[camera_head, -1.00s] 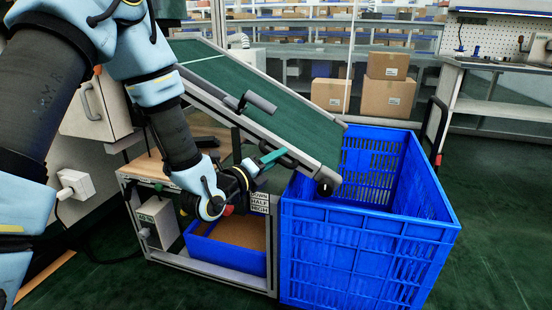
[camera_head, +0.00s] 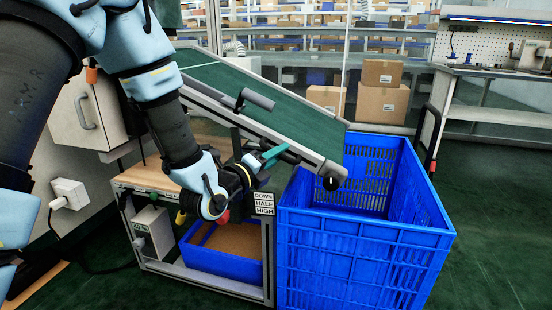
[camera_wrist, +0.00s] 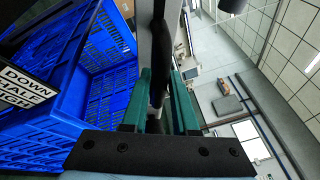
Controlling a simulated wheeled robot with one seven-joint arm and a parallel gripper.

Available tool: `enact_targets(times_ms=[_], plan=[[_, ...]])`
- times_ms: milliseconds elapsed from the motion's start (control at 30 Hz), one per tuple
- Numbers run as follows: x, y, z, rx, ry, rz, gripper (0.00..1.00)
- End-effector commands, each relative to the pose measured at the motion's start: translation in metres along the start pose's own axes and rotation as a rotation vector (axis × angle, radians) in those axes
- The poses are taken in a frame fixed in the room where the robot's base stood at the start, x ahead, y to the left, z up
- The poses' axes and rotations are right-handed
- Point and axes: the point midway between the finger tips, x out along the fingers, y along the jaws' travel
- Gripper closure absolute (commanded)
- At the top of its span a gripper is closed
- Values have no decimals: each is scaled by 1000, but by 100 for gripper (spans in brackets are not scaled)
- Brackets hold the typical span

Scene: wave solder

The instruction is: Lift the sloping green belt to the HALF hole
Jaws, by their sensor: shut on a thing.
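The sloping green belt (camera_head: 280,115) runs down from upper left to lower right in the head view, its low end over the large blue crate. A label plate (camera_head: 264,204) reading DOWN, HALF, HIGH is on the frame post below the belt; part of it shows in the wrist view (camera_wrist: 28,88). My gripper (camera_head: 272,154) is at the belt's near side, close under its lower edge. In the wrist view its green fingers (camera_wrist: 170,100) are shut on a dark bar (camera_wrist: 160,55) along the belt's side. The holes themselves are not clearly visible.
The large blue crate (camera_head: 365,222) stands right under the belt's low end. A smaller blue bin (camera_head: 222,262) sits inside the frame below. Cardboard boxes (camera_head: 382,98) and a workbench (camera_head: 500,70) are behind. The floor at right is clear.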

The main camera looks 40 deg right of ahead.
Motion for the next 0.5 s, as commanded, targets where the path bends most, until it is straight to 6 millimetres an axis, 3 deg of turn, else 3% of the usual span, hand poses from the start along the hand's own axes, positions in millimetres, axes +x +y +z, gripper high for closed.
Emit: enact_targets(times_ms=[33,267,500], plan=[[0,2,1,1,-2,3,69],[0,2,0,1,-1,4,44],[-1,2,0,1,0,4,43]])
